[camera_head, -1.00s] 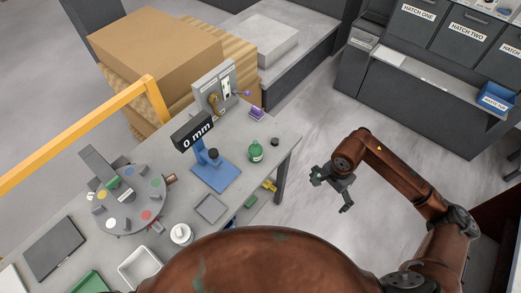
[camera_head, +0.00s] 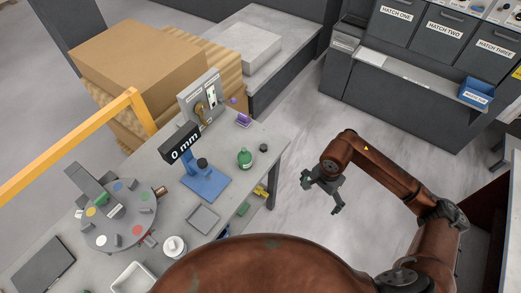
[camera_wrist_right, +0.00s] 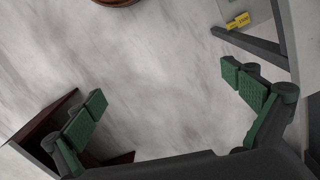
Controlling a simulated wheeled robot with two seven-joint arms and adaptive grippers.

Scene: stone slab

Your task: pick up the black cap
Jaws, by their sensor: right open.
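My right gripper (camera_head: 322,190) is to the right of the table, over the floor and apart from the cap. In the right wrist view my right gripper (camera_wrist_right: 170,100) is open and empty, its green pads wide apart with bare floor between them. The cap does not show in the right wrist view. My left gripper is in neither view.
A yellow rail (camera_head: 70,140) crosses the left. Hatches (camera_head: 445,35) stand at the back right. Floor between is clear.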

